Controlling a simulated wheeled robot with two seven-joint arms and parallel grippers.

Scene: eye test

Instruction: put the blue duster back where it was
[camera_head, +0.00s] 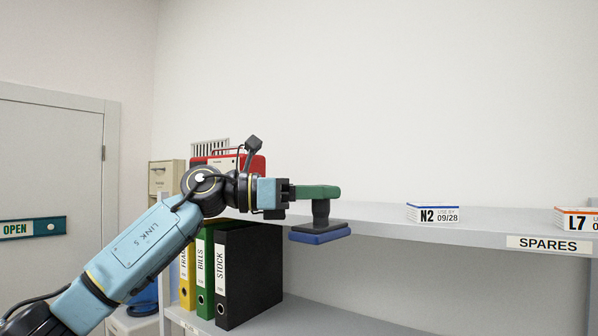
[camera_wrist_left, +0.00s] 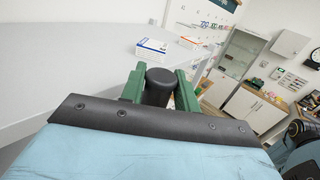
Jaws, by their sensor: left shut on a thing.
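The blue duster (camera_head: 320,236) has a flat blue pad under a black plate and an upright black handle. My left gripper (camera_head: 321,192) has green fingers and is shut on the handle, holding the duster level. In the head view the pad overlaps the front edge of the upper shelf (camera_head: 385,222); I cannot tell how far in front of it the pad is. In the left wrist view the round black handle top (camera_wrist_left: 159,78) sits between the green fingers, and the pad is hidden.
A white box marked N2 (camera_head: 433,213) and an orange-edged box marked L7 (camera_head: 576,220) stand on the upper shelf, right of the duster. The shelf between duster and N2 is bare. Binders (camera_head: 250,270) stand below; a red case (camera_head: 257,166) is behind my arm.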

